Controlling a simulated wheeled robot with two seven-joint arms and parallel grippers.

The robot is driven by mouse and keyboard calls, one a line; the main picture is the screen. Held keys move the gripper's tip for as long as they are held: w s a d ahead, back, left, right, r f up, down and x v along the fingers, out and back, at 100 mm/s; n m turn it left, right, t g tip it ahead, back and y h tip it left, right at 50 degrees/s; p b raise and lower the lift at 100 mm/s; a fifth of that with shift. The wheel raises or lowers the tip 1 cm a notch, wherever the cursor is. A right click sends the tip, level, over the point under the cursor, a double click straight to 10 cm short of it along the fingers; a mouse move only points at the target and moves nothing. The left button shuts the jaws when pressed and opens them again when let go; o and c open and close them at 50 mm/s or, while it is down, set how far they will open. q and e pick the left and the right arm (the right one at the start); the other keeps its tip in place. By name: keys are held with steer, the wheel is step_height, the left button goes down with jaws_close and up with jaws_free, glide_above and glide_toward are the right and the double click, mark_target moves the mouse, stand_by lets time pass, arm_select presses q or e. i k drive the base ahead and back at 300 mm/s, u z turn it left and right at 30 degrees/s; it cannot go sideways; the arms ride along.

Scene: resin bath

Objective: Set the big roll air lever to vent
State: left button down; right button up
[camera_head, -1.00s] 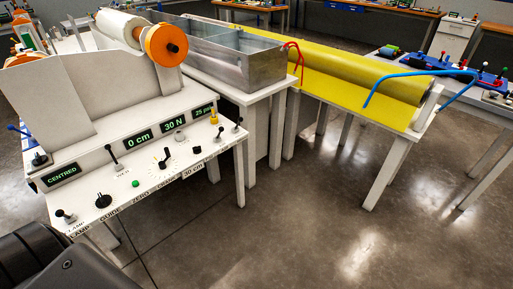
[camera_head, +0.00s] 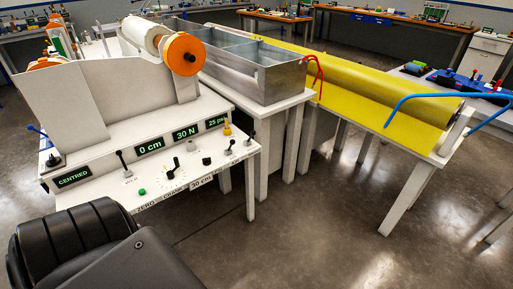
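The white machine's sloped control panel (camera_head: 215,168) stands at left with several levers and knobs. A black-tipped lever (camera_head: 124,162) rises near the "0 cm" display, and two small levers stand at the panel's right end (camera_head: 229,148) and (camera_head: 250,139). A blue-tipped lever (camera_head: 40,133) stands at the machine's left side. A white roll with orange end discs (camera_head: 183,54) sits on top. I cannot tell which lever is the big roll air lever, and no "vent" label is readable. Neither gripper is in view; a black part of mine covers the panel's lower left.
A grey metal bath (camera_head: 270,79) stands behind the panel. Beyond it is a long yellow roll and sheet (camera_head: 400,128) on a white table, with red hoses (camera_head: 316,72) and a blue hose (camera_head: 425,97). The concrete floor (camera_head: 300,235) in front is clear.

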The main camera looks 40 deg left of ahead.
mark_target(232, 142)
steer(key=u, duration=0.1)
steer(key=i, duration=1)
steer(key=u, duration=0.7)
